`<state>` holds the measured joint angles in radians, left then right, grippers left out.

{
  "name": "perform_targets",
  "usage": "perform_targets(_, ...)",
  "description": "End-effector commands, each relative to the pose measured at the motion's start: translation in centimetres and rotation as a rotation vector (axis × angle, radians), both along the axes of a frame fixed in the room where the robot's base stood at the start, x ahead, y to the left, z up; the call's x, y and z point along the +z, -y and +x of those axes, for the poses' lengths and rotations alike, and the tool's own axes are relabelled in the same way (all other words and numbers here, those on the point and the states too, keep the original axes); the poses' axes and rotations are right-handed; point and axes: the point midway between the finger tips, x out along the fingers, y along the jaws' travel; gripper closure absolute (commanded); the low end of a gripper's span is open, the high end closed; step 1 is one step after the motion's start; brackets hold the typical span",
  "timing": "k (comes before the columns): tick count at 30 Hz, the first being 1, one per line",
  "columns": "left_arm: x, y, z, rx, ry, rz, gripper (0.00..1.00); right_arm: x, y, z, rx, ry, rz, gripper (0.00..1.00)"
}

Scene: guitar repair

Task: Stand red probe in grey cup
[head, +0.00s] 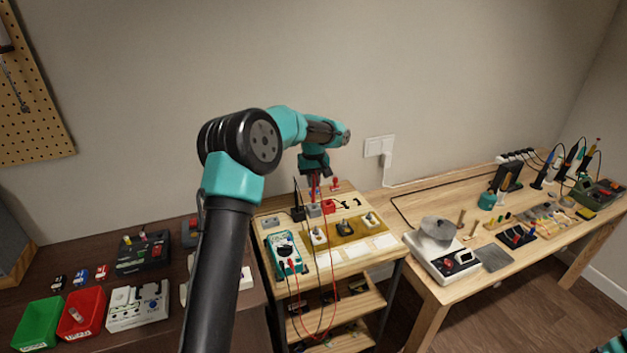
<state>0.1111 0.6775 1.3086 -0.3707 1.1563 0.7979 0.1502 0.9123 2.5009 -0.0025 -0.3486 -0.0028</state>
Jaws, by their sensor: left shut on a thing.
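My left gripper (314,177) points down over the back of the small wooden cart in the head view. It is shut on a thin red item, which looks like the red probe (313,190), held roughly upright. A small grey block-like holder, seemingly the grey cup (314,211), stands just below it on the cart top. At this size I cannot tell whether the probe's tip is inside the cup or only above or behind it. A black probe (297,213) stands upright just left of it.
A red holder (328,206) stands close to the right of the grey cup. A teal multimeter (284,253) with red leads hanging over the front lies at the cart's left. The workbench (415,205) at right carries several tools. A dark table with bins is at left.

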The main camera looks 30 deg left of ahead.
Motion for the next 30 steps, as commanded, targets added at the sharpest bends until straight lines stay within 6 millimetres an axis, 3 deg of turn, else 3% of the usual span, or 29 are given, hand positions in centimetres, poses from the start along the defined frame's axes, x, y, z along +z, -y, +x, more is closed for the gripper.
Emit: perform_targets(30, -0.87, -0.02, -0.01, 0.0, 0.0, 0.0, 1.0, 0.0, 0.0, 0.0, 0.0, 0.0, 0.0, 0.57)
